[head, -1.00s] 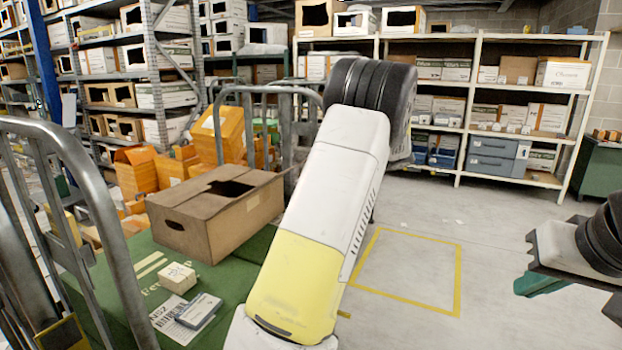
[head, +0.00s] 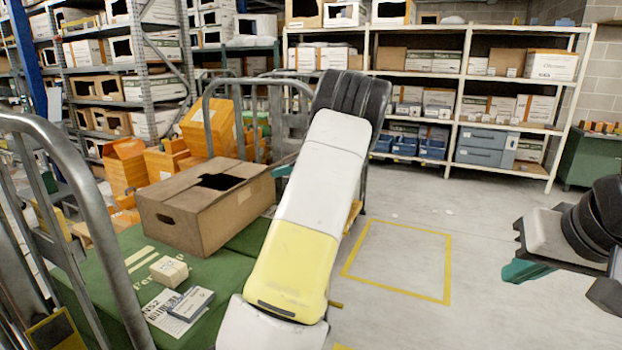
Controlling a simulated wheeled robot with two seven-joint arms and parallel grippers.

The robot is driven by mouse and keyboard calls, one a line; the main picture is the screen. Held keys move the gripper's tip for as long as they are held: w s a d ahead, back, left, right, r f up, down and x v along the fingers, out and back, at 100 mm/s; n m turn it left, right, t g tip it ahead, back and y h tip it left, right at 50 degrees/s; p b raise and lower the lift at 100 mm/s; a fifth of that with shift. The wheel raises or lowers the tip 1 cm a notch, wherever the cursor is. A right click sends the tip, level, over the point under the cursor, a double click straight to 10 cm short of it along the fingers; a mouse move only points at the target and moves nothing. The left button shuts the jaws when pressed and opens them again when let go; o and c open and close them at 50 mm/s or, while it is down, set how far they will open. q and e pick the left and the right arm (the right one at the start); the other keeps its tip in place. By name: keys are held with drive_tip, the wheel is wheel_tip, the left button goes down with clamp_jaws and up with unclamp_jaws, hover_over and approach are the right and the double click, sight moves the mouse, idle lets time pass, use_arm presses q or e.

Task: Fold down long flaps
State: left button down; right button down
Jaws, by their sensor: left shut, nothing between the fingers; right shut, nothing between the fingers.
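A brown cardboard box (head: 215,222) stands on a green surface at the left of the head view. Its top panels lie nearly flat, with a dark irregular gap at the top centre-right; a hand hole shows in its left face. My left arm crosses the middle of the view and hides most of my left gripper (head: 283,171). Only a small teal part of it shows, beside the box's right end; whether it touches the box is unclear. My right gripper (head: 527,271), with teal fingers, is shut and empty over the floor at the right, well away from the box.
A small carton (head: 169,271) and a grey-blue packet (head: 191,303) lie in front of the box, near a printed label. Metal cart rails (head: 75,180) stand at the left. Orange boxes (head: 126,170) are behind. Yellow-marked floor (head: 400,260) at the right is clear.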

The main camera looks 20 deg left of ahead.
use_arm(q)
drive_tip(key=shift+a+r, duration=0.25)
drive_tip(key=shift+r, duration=0.1)
